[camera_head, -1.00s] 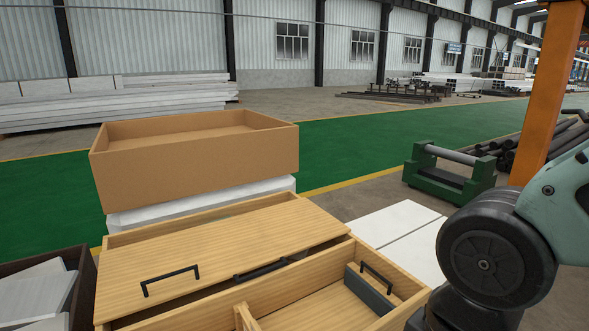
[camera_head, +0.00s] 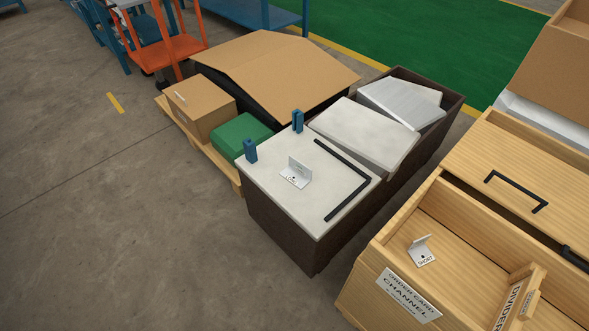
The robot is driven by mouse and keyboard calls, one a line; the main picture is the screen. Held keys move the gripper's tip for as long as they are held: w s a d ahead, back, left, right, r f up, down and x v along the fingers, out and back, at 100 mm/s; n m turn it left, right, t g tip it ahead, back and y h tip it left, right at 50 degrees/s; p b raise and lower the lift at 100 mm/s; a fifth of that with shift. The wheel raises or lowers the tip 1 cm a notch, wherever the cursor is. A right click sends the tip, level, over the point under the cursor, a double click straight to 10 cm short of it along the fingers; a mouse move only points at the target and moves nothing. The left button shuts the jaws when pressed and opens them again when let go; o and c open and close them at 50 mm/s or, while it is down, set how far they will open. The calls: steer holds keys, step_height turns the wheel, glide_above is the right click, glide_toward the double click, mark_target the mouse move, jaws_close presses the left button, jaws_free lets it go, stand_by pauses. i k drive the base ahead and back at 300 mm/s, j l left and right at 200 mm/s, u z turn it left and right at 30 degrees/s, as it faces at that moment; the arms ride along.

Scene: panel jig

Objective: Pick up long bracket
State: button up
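A light grey angled bracket (camera_head: 297,172) stands on the pale top of a dark box-shaped stand (camera_head: 262,190); the small label on its base is too small to read surely. A second light angled bracket (camera_head: 421,250), with a label that reads SHORT, sits in the left compartment of the wooden box (camera_head: 398,242). Neither bracket is held by anything in view. My gripper is not in view.
Two blue blocks (camera_head: 298,121) and a black L-shaped bar (camera_head: 345,170) are on the stand's top around the bracket. A dark bin (camera_head: 440,118) with pale slabs adjoins behind. The wooden box has a divider (camera_head: 518,300). Floor at left is clear.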

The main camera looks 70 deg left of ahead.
mark_target(297, 174)
steer(key=u, duration=2.3)
steer(key=i+j+z, duration=1)
steer(key=j, duration=0.4)
